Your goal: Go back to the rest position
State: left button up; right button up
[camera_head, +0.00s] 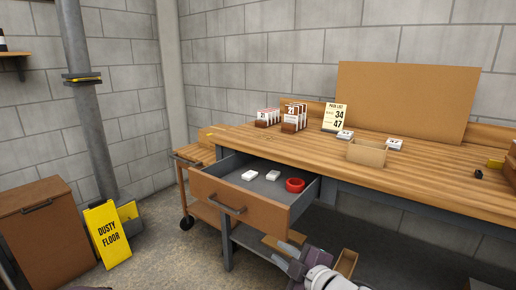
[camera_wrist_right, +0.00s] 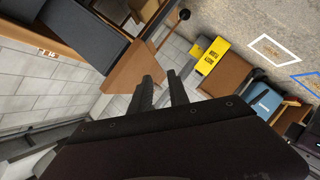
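My right gripper (camera_head: 287,246) is at the bottom of the head view, in front of and below the open drawer (camera_head: 245,207). In the right wrist view its two dark fingers (camera_wrist_right: 162,88) stand apart with nothing between them. My left gripper does not show in the head view. The drawer holds two white pieces (camera_head: 249,175) and a red ring-shaped roll (camera_head: 295,185).
The wooden workbench (camera_head: 270,147) carries card racks (camera_head: 293,118), a pick list sign (camera_head: 335,117), a small open box (camera_head: 367,153) and a large brown board (camera_head: 405,100). A yellow floor sign (camera_head: 107,234) and brown cabinet (camera_head: 45,235) stand left. Floor between is clear.

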jog(key=s+d+f+m+g+h, duration=0.35)
jog(key=d+f+m+h, duration=0.25)
jog(key=d+f+m, duration=0.35)
jog(key=s+d+f+m+g, duration=0.2)
jog(key=s+f+m+g, duration=0.55)
jog(key=s+f, duration=0.4)
notch_tip(320, 180, up, 37)
jog(key=s+p, duration=0.2)
jog(key=p, duration=3.3)
jog(key=shift+s+d+r+n+g+h+p, duration=0.15)
jog(key=shift+s+r+n+g+h+p, duration=0.05)
jog(key=shift+s+n+g+h+p, duration=0.1)
